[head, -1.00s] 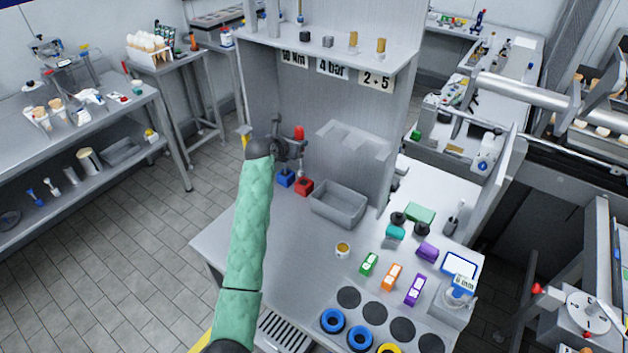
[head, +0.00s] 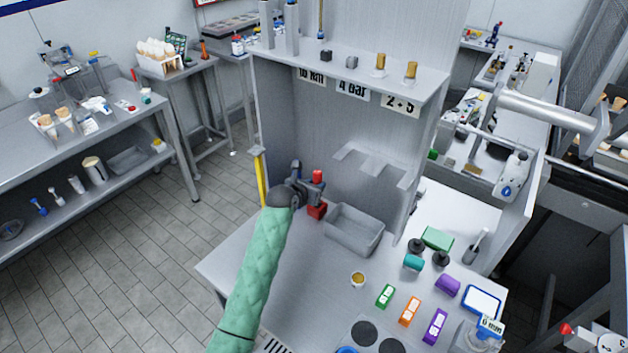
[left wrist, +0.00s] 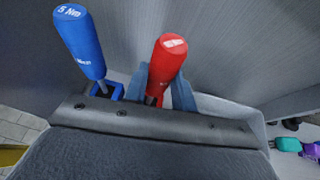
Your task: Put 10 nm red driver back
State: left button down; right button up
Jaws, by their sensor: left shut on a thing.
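The red driver (left wrist: 167,62) stands about upright between the fingers of my left gripper (left wrist: 160,88), which is shut on it. In the head view my left gripper (head: 310,187) holds the red driver (head: 317,175) just above or at the red holder block (head: 317,211). Whether the driver's tip is inside the block is hidden by the gripper. A blue driver marked 5 Nm (left wrist: 80,42) stands tilted in a blue holder (left wrist: 108,91) left of the red driver. The white mark on the red handle is too small to read. My right gripper is not in view.
A grey bin (head: 354,230) stands right of the red block. The upper shelf (head: 340,72) with signs overhangs behind. A grey slotted rack (head: 375,165) is on the back panel. Several coloured boxes and a small cup (head: 357,279) lie nearer. The bench's left front is clear.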

pick_arm(q)
jog(key=shift+w+a+f, duration=0.1)
jog(key=shift+w+f, duration=0.2)
jog(key=c, duration=1.5)
grip_release()
jog(key=shift+s+r, duration=0.2)
jog(key=shift+s, duration=0.1)
jog(key=o, duration=0.4)
jog(key=shift+r, duration=0.1)
jog(key=shift+c, duration=0.2)
jog(key=shift+w, duration=0.15)
jog(key=b+v, duration=0.4)
jog(key=v, duration=0.8)
jog(key=shift+b, duration=0.3)
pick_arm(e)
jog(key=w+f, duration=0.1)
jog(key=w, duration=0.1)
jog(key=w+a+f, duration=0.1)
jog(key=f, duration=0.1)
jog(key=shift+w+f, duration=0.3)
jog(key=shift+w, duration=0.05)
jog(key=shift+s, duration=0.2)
